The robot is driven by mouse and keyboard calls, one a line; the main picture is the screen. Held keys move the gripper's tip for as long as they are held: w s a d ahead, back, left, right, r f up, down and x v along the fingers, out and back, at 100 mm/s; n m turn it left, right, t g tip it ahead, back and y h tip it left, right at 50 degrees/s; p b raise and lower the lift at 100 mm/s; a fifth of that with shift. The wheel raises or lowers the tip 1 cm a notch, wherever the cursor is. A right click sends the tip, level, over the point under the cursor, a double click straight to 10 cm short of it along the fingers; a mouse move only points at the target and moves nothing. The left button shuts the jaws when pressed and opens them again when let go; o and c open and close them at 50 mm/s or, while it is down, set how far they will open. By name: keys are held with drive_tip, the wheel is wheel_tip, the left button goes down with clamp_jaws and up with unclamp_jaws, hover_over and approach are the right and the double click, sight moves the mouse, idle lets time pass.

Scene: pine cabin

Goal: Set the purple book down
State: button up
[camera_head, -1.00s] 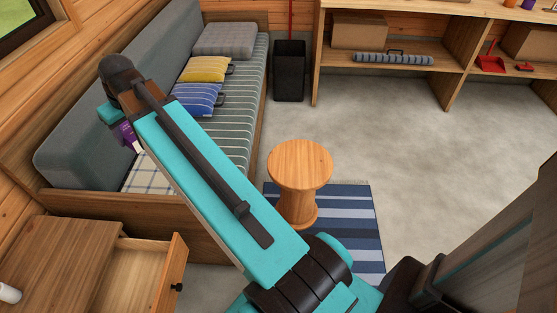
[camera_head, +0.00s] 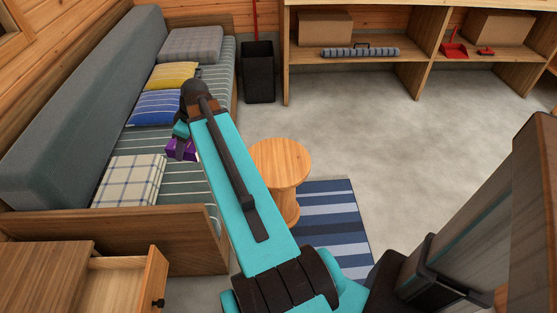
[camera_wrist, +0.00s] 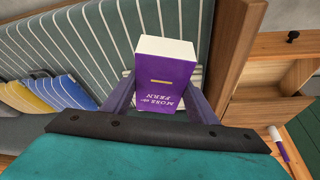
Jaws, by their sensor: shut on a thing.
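The purple book (camera_head: 182,150) shows partly behind my arm's end in the head view, over the striped sofa seat. In the wrist view the purple book (camera_wrist: 165,78) has white page edges and pale lettering on its purple face. My gripper (camera_wrist: 160,104) is shut on it, with one finger on each side. In the head view my gripper (camera_head: 178,143) is mostly hidden by the arm. The sofa seat (camera_head: 160,143) lies behind the book in the wrist view; I cannot tell the gap between them.
A plaid cloth (camera_head: 130,181) lies on the sofa's near end, with blue and yellow cushions (camera_head: 172,76) farther along. A round wooden stool (camera_head: 280,163) stands on a striped rug (camera_head: 325,225). An open drawer (camera_head: 125,285) juts out at the lower left. Floor to the right is clear.

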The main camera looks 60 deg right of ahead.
drive_tip(key=s+d+f+n+b, duration=0.1)
drive_tip(key=s+d+f+b, duration=0.1)
drive_tip(key=s+d+f, duration=0.6)
drive_tip(key=s+d+f+n+y+b, duration=0.1)
drive_tip(key=s+d+f+n+b, duration=0.1)
drive_tip(key=s+d+f, duration=0.6)
drive_tip(key=s+f+b, duration=0.1)
drive_tip(key=s+f, duration=0.2)
drive_tip(key=s, duration=0.2)
drive_tip(key=shift+s+d, duration=0.3)
drive_tip(key=shift+d, duration=0.1)
drive_tip(key=shift+f+g, duration=0.1)
drive_tip(key=shift+g, duration=0.2)
hover_over(273, 161)
drive_tip(key=s+d, duration=0.1)
drive_tip(key=shift+s+d+f+b, duration=0.1)
drive_tip(key=shift+f+b, duration=0.35)
drive_tip(key=shift+f, duration=0.3)
drive_tip(key=shift+f, duration=1.75)
drive_tip(key=shift+f+b, duration=0.25)
drive_tip(key=shift+b, duration=0.05)
drive_tip(key=o, duration=1.2)
